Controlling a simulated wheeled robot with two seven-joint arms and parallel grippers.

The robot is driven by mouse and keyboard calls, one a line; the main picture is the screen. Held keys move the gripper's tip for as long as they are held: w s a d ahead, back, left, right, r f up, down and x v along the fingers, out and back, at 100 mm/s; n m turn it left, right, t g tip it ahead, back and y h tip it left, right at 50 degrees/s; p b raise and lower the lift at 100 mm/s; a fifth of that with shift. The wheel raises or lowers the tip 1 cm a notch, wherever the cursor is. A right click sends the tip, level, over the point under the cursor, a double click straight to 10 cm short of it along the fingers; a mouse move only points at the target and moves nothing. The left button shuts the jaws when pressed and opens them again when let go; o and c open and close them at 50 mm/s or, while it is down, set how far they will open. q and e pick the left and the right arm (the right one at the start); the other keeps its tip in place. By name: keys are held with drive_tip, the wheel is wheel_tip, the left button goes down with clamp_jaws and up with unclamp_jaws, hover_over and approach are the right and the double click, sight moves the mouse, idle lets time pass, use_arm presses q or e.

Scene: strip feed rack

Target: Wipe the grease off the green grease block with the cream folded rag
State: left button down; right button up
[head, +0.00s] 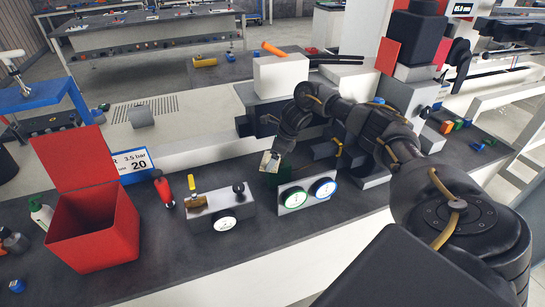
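My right arm reaches in from the right in the head view, and its gripper (275,151) points down behind the two round gauges. A small cream piece, which looks like the folded rag (269,163), shows at the fingertips, and the gripper appears shut on it. The green grease block (279,178) is a dark green shape just below the rag, partly hidden by the gauge block and the gripper. I cannot tell whether rag and block touch, and no grease can be made out. My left gripper is not in view.
A grey block with two gauges (307,196) stands right in front of the green block. A valve block with a gauge (222,209) and a red-handled tool (164,189) stand to its left. An open red bin (95,228) is further left. The bench front is clear.

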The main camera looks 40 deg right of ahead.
drive_tip(key=shift+f+b, duration=0.45)
drive_tip(key=shift+f, duration=0.05)
drive_tip(key=shift+r, duration=0.1)
drive_tip(key=shift+s+a+p, duration=0.3)
drive_tip(key=shift+s+a, duration=0.05)
drive_tip(key=shift+s, duration=0.05)
drive_tip(key=shift+w+d+b, duration=0.35)
drive_tip(key=shift+w+b, duration=0.15)
drive_tip(key=shift+b, duration=0.2)
drive_tip(key=shift+w+d+b, duration=0.25)
drive_tip(key=shift+w+b, duration=0.05)
drive_tip(key=shift+w, duration=0.05)
drive_tip(key=shift+s, duration=0.1)
drive_tip(key=shift+s+a+p, duration=0.2)
drive_tip(key=shift+s+p, duration=0.1)
drive_tip(key=shift+p, duration=0.05)
drive_tip(key=shift+s+a, duration=0.4)
